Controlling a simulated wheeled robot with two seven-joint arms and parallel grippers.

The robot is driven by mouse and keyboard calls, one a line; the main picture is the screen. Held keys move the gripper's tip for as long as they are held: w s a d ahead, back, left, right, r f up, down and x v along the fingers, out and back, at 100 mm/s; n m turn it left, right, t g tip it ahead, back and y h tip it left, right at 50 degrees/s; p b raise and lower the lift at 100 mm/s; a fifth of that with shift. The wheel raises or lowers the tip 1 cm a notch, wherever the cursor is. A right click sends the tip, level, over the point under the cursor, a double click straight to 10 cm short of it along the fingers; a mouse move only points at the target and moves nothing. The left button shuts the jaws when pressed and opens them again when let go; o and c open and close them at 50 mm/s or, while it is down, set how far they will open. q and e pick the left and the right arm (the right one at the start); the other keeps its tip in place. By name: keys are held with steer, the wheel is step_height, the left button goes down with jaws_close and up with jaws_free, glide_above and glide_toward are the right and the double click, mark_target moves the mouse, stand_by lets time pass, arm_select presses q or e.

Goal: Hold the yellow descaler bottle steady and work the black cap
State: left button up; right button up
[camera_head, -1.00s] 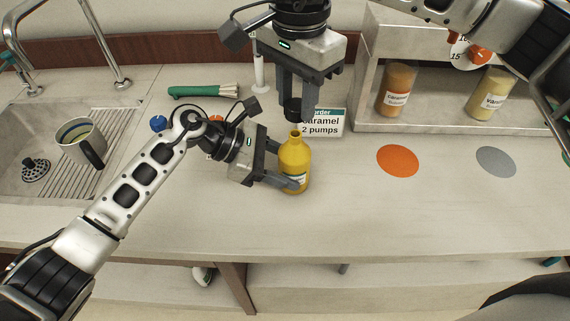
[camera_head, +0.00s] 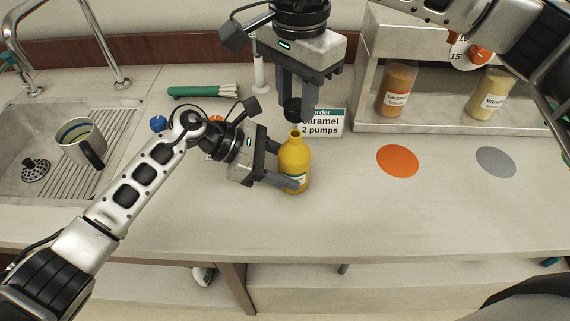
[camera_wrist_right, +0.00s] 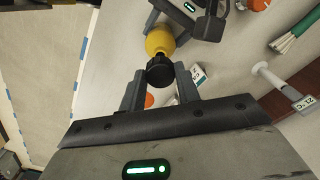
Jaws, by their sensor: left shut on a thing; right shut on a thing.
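The yellow descaler bottle (camera_head: 294,160) stands upright on the counter, its open neck showing in the head view. My left gripper (camera_head: 287,168) is shut around its body from the left. The black cap (camera_head: 292,110) is held above the neck by my right gripper (camera_head: 294,106), which points down and is shut on it. A small gap shows between cap and neck. In the right wrist view the cap (camera_wrist_right: 160,70) sits between the fingertips, in front of the yellow bottle (camera_wrist_right: 160,40); that view hides the gap.
An order card (camera_head: 325,124) stands just behind the bottle. A sink with a mug (camera_head: 80,142) is at left, a green-handled brush (camera_head: 202,91) behind. A shelf with caramel (camera_head: 397,90) and vanilla (camera_head: 490,94) bottles is at right. The counter right of the bottle is clear, with orange (camera_head: 397,161) and grey discs.

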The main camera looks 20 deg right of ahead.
steer(key=shift+f, duration=0.1)
steer(key=shift+f, duration=1.5)
steer(key=shift+f, duration=0.2)
